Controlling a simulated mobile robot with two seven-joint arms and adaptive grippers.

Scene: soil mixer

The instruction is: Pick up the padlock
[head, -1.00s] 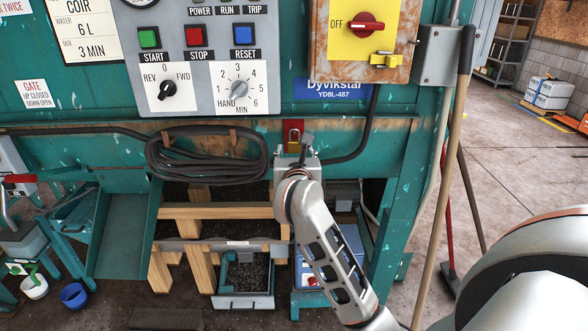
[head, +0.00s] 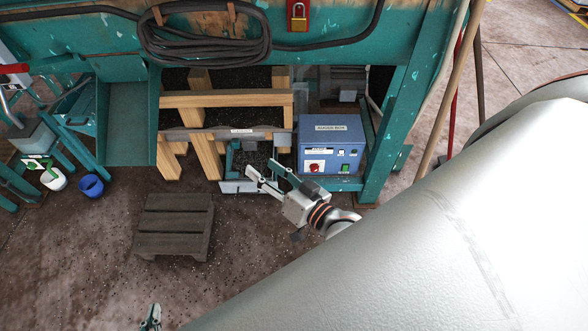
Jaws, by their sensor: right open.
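The padlock (head: 298,18) is brass with a metal shackle. It hangs on a red plate on the teal machine front, at the top of the head view, and nothing touches it. My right gripper (head: 260,168) is open and empty, its fingers apart. It is well below the padlock in the picture, in front of the hopper opening and left of the blue box. Only a small part of my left gripper (head: 150,318) shows at the bottom edge, and its jaw opening is unclear.
A coiled black cable (head: 205,40) hangs left of the padlock. The blue auger box (head: 331,145) stands below it. A dark pallet (head: 174,225), a white bucket (head: 54,180) and a blue bucket (head: 91,186) are on the floor. A wooden pole (head: 445,100) leans at the right.

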